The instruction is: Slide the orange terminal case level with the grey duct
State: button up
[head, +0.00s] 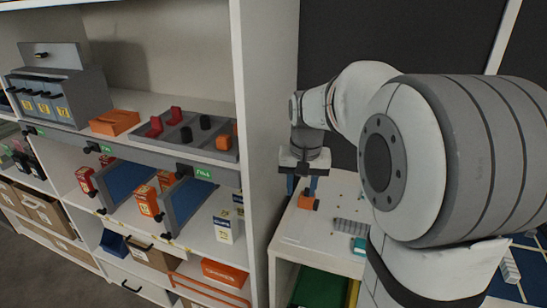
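A small orange case (307,202), which looks like the terminal case, sits on the white bench top (296,237) near its left side. A grey ribbed piece (349,227), which looks like the duct, lies to its right and nearer to me. The case's top is partly hidden by the gripper.
A teal block (360,245) lies by the grey piece. A tall white shelf panel (262,120) stands close on the left. Shelves there hold a grey drawer unit (45,100), an orange block (115,122) and several boxes. A green bin (318,288) is under the bench top.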

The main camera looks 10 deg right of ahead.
aim_at(307, 188)
jog(key=w+d+f+m, duration=0.1)
jog(key=w+d, duration=0.1)
jog(key=w, duration=0.2)
jog(key=w+d+f+m, duration=0.1)
jog(key=w+d, duration=0.1)
jog(key=w, duration=0.2)
jog(key=w+d+f+m+g+p, duration=0.1)
jog(key=w+d+f, duration=0.1)
jog(key=w, duration=0.3)
jog(key=shift+d, duration=0.55)
jog(key=shift+w+f, duration=0.15)
jog(key=shift+f, duration=0.15)
notch_tip(307, 188, down, 7)
jog(key=shift+f+p, duration=0.15)
jog(key=shift+p, duration=0.25)
grip_shut()
